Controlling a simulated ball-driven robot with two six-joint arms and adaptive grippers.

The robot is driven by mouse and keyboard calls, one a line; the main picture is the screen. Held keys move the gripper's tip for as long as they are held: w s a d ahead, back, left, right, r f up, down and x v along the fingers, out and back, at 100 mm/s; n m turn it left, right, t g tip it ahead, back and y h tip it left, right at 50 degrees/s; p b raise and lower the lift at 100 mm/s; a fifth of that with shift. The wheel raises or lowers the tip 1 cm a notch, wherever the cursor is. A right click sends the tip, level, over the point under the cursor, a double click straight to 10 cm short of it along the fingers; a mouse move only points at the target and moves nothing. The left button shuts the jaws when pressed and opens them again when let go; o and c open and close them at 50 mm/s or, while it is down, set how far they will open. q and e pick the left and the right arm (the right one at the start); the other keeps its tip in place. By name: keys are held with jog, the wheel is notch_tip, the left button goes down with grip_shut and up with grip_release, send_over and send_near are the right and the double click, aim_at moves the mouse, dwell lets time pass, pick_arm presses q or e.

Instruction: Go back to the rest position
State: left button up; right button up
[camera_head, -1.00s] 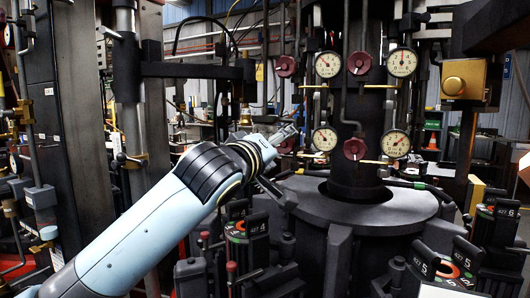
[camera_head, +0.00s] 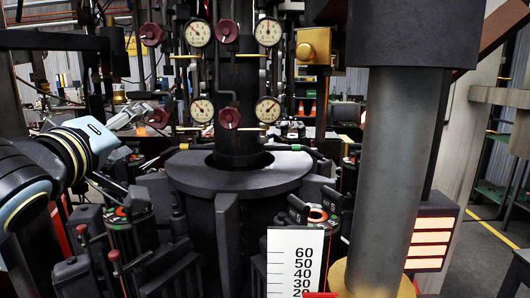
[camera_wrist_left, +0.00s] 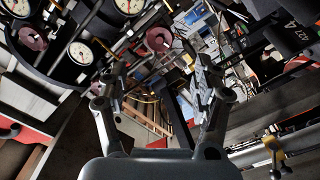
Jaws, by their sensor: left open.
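My left arm comes in from the left in the head view, its pale blue and black wrist bent over. My left gripper (camera_head: 140,115) is small there, left of the gauges and the central column. In the left wrist view the same gripper (camera_wrist_left: 165,88) has its two fingers spread wide with nothing between them. My right gripper is not in view.
The dark central drum (camera_head: 240,176) stands ahead, with numbered mould units around it. Several round gauges (camera_head: 198,33) hang above it. A thick grey column (camera_head: 395,160) stands at right, beside a lit orange panel (camera_head: 432,237). A white scale (camera_head: 294,262) stands at the front.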

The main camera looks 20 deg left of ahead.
pick_arm(q)
jog(key=s+d+f+m+g+h, duration=0.1)
jog(key=s+f+m+g, duration=0.25)
jog(key=f, duration=0.45)
jog(key=s+f+m+g, duration=0.2)
jog(key=s+f+g, duration=0.25)
jog(key=f, duration=0.35)
jog(key=s+d+f+m+g+h, duration=0.1)
jog(key=s+d+f+m+g, duration=0.25)
jog(key=s+f, duration=0.35)
jog(key=s+d+f+m+g+h, duration=0.2)
jog(key=s+d+f+m, duration=0.15)
jog(key=s+f, duration=0.35)
jog(key=s+a+f+g+b, duration=0.1)
jog(key=s+f+b, duration=0.15)
jog(key=f, duration=0.85)
jog(key=s+a+f+b, duration=0.1)
jog(key=f+b, duration=0.2)
jog(key=f, duration=0.8)
jog(key=s+a+f+g+b, duration=0.1)
jog(key=a+f+b, duration=0.1)
jog(key=f, duration=0.9)
jog(key=s+f+g+b, duration=0.1)
jog(key=s+f+b, duration=0.4)
jog(key=s+f, duration=1.2)
notch_tip(320, 180, down, 2)
jog(key=shift+s+a+f, duration=0.1)
jog(key=shift+s+a, duration=0.1)
jog(key=shift+a, duration=0.1)
